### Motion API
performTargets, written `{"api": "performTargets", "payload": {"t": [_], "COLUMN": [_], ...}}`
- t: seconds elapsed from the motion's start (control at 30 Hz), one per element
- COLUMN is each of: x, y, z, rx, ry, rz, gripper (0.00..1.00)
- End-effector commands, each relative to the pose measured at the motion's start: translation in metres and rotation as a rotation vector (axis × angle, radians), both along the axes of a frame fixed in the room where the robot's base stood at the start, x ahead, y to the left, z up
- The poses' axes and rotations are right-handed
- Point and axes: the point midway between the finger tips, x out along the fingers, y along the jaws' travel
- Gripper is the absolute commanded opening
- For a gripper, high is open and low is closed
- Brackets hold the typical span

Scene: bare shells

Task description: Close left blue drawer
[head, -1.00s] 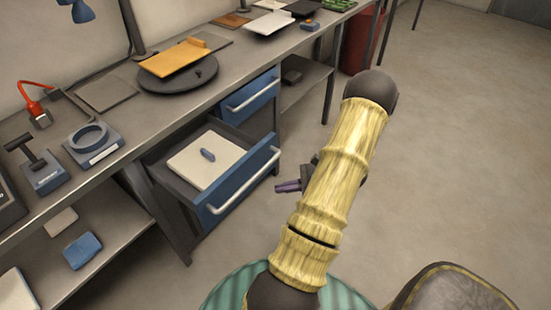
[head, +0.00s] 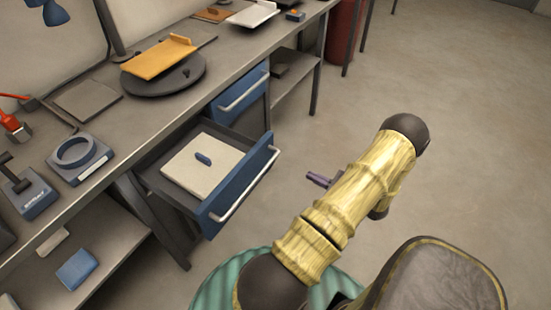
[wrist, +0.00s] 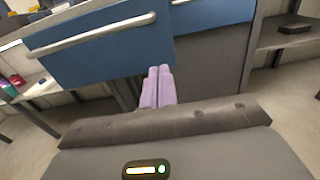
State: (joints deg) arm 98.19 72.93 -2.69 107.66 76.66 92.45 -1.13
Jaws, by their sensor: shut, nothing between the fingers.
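The left blue drawer stands pulled out under the workbench, with its blue front (head: 238,190) and white bar handle (head: 245,187). A pale square board with a small blue piece on it lies inside. In the wrist view the drawer front (wrist: 95,50) and its handle (wrist: 92,35) fill the upper left. My gripper (head: 318,179) is to the right of the drawer front in the head view, apart from it. Its two purple fingers (wrist: 158,85) are together and empty in the wrist view, pointing at the lower right part of the drawer front. Most of the gripper is hidden behind my arm in the head view.
A second blue drawer (head: 243,92) to the right is shut. The workbench (head: 95,125) carries a turntable (head: 163,80) with an orange tray and a blue-grey ring stand (head: 78,160). A red bin (head: 343,30) stands beyond the bench. The floor (head: 450,110) to the right is clear.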

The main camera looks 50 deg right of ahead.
Motion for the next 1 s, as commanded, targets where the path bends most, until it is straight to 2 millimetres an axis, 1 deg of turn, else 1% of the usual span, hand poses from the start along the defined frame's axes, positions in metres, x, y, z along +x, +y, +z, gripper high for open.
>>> {"api": "performTargets", "payload": {"t": [0.17, 0.27, 0.37, 0.9, 1.0], "x": [0.002, 0.009, 0.021, 0.114, 0.128], "y": [0.000, 0.001, 0.002, 0.010, 0.011], "z": [0.000, 0.001, 0.001, 0.001, 0.001], "rx": [0.000, 0.000, 0.000, 0.000, -0.001], "ry": [0.001, 0.000, 0.001, 0.000, 0.001], "rz": [0.002, 0.004, 0.006, 0.007, 0.006], "gripper": [0.00, 0.00, 0.00, 0.00, 0.00]}}
